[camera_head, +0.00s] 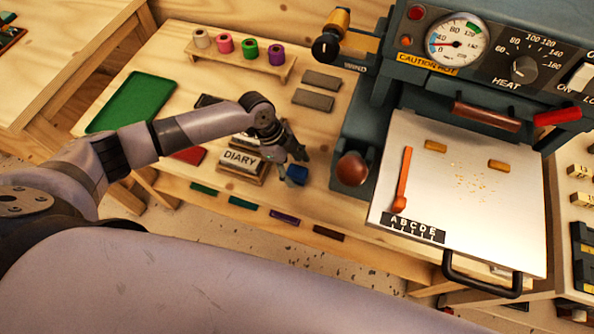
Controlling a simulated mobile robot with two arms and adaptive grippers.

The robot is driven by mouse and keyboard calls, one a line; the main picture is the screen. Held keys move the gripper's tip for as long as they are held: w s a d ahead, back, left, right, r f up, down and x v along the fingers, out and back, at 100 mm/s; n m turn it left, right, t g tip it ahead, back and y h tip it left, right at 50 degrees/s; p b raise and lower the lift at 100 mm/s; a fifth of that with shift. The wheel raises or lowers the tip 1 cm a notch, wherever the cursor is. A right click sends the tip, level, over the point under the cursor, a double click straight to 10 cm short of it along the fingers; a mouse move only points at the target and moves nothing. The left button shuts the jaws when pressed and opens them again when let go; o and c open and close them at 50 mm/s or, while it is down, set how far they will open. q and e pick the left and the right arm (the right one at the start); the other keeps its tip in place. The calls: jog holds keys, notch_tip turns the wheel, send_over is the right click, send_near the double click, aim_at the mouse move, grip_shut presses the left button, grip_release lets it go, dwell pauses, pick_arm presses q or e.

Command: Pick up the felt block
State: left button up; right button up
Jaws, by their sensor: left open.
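A small dark blue block (297,174), which I take to be the felt block, sits at the right end of the wooden DIARY holder (243,171) on the bench. My left gripper (294,156) is open, pointing down just above and beside the blue block. I cannot tell whether its fingers touch the block. The gripper and wrist hide part of the holder's back. My right gripper is not in view.
A foil press with a pale plate (470,200) and a brown-knobbed lever (352,168) stands right of the gripper. Two grey slabs (313,99) and a rack of coloured rolls (238,62) lie behind. A green tray (132,102) is at left.

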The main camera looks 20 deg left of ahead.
pick_arm(q)
jog(key=shift+x, duration=1)
jog(key=c, duration=1.2)
